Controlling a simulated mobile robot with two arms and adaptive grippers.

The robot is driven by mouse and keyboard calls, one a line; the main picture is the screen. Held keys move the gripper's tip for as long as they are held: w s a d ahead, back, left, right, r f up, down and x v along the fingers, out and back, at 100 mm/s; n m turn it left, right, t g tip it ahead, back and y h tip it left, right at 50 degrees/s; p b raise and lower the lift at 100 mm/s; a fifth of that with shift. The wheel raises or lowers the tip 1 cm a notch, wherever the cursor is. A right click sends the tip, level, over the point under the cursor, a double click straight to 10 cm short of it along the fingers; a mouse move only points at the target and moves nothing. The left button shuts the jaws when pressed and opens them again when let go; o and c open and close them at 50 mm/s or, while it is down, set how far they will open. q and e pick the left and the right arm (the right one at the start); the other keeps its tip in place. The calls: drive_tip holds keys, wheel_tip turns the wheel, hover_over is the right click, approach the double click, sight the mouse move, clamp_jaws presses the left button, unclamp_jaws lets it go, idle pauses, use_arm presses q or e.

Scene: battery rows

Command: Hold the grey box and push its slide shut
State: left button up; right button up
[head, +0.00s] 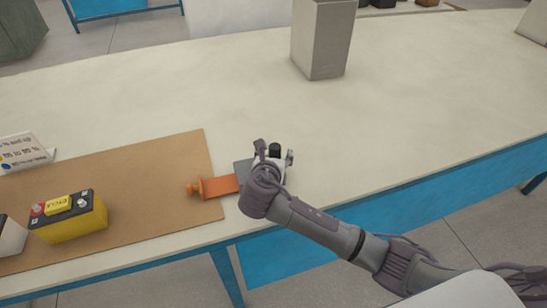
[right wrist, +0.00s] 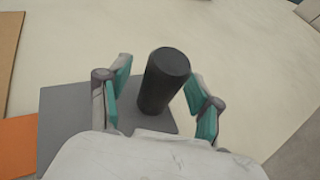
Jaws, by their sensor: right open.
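The grey box (head: 242,171) lies near the table's front edge, partly hidden under my right gripper (head: 275,154). Its orange slide (head: 219,186) sticks out to the left and ends in an orange knob (head: 194,188). A black upright post (right wrist: 163,80) stands on the grey box (right wrist: 62,115) in the right wrist view. My right gripper is open, with one finger on each side of the post. A gap shows beside the post, and no grip on it is visible. The orange slide (right wrist: 17,145) also shows at the left edge there. My left gripper is not in view.
A brown mat (head: 150,165) lies under the slide's outer end, with a yellow battery (head: 70,222) on it. A small sign (head: 24,152) stands at the left. A tall grey block (head: 320,42) stands at the back. The table right of the box is clear.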

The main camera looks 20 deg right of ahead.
clamp_jaws()
idle(0.3)
idle(0.9)
